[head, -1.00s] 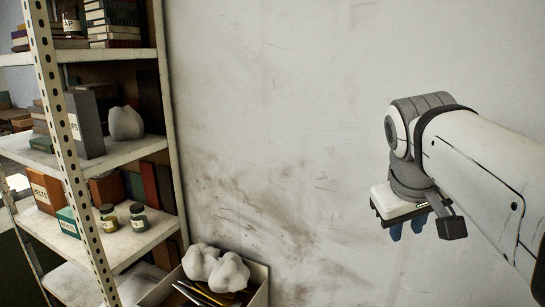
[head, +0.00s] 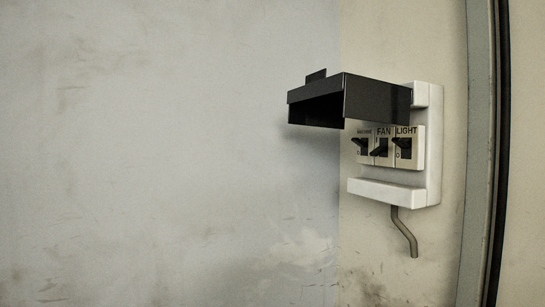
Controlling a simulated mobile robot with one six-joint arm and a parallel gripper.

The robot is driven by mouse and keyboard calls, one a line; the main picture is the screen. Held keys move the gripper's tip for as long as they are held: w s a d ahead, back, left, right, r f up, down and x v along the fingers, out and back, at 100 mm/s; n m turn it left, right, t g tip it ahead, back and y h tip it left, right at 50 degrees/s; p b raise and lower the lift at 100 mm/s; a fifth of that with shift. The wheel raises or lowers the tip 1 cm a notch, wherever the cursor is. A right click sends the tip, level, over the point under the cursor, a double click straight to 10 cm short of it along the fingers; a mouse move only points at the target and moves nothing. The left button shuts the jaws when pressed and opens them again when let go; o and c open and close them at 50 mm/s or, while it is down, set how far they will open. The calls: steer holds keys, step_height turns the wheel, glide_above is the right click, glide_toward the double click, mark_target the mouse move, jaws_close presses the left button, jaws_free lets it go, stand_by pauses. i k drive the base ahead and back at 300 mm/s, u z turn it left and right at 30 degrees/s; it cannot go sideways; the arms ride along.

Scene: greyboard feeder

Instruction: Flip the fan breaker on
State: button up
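A white breaker box (head: 432,150) is fixed to the wall at the right of the head view. Its dark cover (head: 375,97) is raised and sticks out above the switches. Three switches sit side by side: the left one (head: 362,147) has a label too small to read surely, the middle one is the fan breaker (head: 380,150), marked FAN, and the right one is the light breaker (head: 404,148), marked LIGHT. The fan breaker's black lever slants downward, while the levers on both sides tilt up. My gripper is out of view.
A bent grey pipe or cable (head: 404,232) hangs below the box. A door frame or dark-edged post (head: 480,150) stands to its right. The wall (head: 170,150) to the left is bare and clear.

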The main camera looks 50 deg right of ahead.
mark_target(379, 149)
steer(key=z, duration=2.5)
